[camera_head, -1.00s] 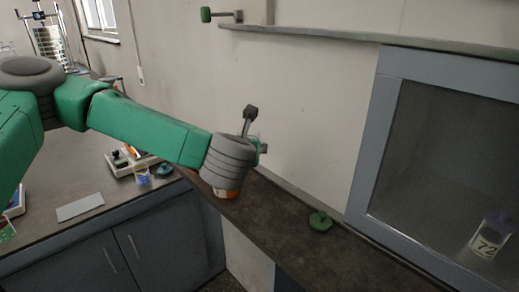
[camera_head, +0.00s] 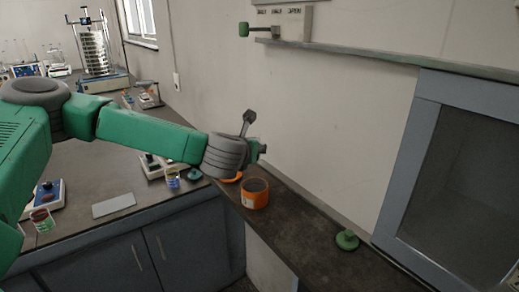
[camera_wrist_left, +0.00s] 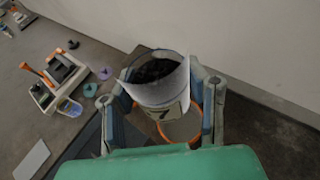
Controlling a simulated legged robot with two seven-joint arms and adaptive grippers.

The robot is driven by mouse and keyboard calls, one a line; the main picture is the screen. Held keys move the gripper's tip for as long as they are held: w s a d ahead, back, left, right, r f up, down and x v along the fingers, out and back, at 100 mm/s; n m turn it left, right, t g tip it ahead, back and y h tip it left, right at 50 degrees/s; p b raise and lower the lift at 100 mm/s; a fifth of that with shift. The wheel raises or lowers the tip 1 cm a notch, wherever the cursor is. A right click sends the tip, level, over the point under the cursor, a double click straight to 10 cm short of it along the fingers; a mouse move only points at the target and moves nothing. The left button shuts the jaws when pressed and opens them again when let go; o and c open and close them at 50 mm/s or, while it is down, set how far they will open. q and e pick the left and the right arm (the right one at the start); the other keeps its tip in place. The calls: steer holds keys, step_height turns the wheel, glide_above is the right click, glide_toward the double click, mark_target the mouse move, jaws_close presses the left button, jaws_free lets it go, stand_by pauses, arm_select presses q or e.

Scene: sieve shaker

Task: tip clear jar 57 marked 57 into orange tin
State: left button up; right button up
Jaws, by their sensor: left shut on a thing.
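In the left wrist view a clear jar (camera_wrist_left: 158,88) with dark grains and a white label showing a 7 is between the fingers of my left gripper (camera_wrist_left: 160,108), which is shut on it. The rest of its number is not readable. An orange rim (camera_wrist_left: 196,128) shows just below and beyond the jar. In the head view the orange tin (camera_head: 255,194) stands open on the dark counter, right of and below my left wrist. My right gripper is not in view.
A green-knobbed piece (camera_head: 347,240) lies on the narrow counter right of the tin. A glass-fronted cabinet (camera_head: 402,150) stands at the right. On the left counter are a small jar (camera_head: 172,178), a white sheet (camera_head: 114,205) and a sieve stack (camera_head: 93,50). A wall runs close behind the tin.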

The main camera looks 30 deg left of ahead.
arm_select(q)
steer(key=shift+w+a+f+m+t+b, duration=0.1)
steer(key=shift+a+f+m+t+b, duration=0.45)
steer(key=shift+m+t+b, duration=2.05)
steer(key=shift+w+a+f+m+t+b, duration=0.15)
steer(key=shift+a+f+m+t, duration=0.6)
steer(key=shift+m, duration=3.9)
steer(key=shift+w+a+f+m+t+b, duration=0.1)
steer(key=shift+a+f+m+t+b, duration=0.25)
steer(key=shift+m+t+b, duration=2.3)
steer(key=m+g+p, duration=0.1)
steer(key=p, duration=0.1)
steer(key=shift+m+p, duration=0.3)
steer(key=shift+m, duration=0.1)
